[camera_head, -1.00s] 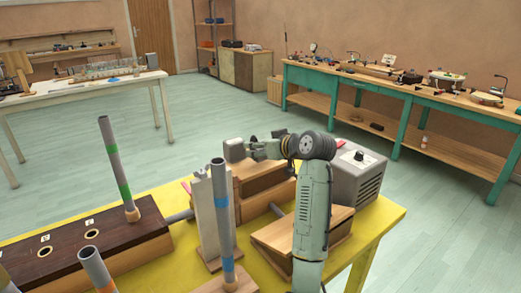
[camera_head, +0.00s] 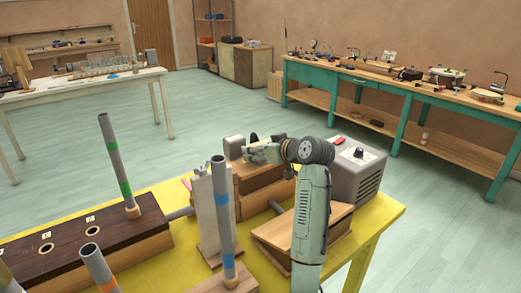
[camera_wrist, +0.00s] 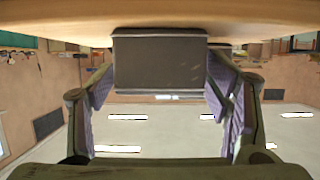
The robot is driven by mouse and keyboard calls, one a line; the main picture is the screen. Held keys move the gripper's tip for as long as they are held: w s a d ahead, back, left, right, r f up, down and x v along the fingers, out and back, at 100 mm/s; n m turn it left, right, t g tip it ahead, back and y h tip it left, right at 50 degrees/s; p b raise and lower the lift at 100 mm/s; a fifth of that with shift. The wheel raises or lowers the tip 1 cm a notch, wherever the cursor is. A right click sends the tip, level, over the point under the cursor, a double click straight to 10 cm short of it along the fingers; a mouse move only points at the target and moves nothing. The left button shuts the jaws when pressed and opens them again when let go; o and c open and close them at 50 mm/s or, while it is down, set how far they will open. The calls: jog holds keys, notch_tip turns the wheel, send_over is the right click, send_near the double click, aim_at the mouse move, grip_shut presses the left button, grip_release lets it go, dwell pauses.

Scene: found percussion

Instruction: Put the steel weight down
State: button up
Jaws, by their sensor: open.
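The steel weight (camera_head: 233,146) is a dark grey block at the left end of my gripper in the head view. It appears to stand on the wooden box (camera_head: 262,189), though the gripper hides part of its base. In the wrist view, which looks upside down, the weight (camera_wrist: 160,62) meets a wooden surface (camera_wrist: 250,18) along the top of the picture. My gripper (camera_head: 252,151) is open around the weight. In the wrist view my gripper (camera_wrist: 161,92) has one finger on each side of the block; whether either finger touches it I cannot tell.
A pale upright block (camera_head: 211,215) and a blue-banded tube (camera_head: 223,215) stand in front. A sloped wooden piece (camera_head: 300,228) lies beneath my arm. A grey box with a knob (camera_head: 355,172) stands right, on the yellow table (camera_head: 375,222). A dark tube rack (camera_head: 70,240) lies left.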

jog(key=shift+r, duration=0.15)
jog(key=b+v, duration=0.3)
jog(key=v, duration=0.9)
jog(key=shift+d, duration=0.1)
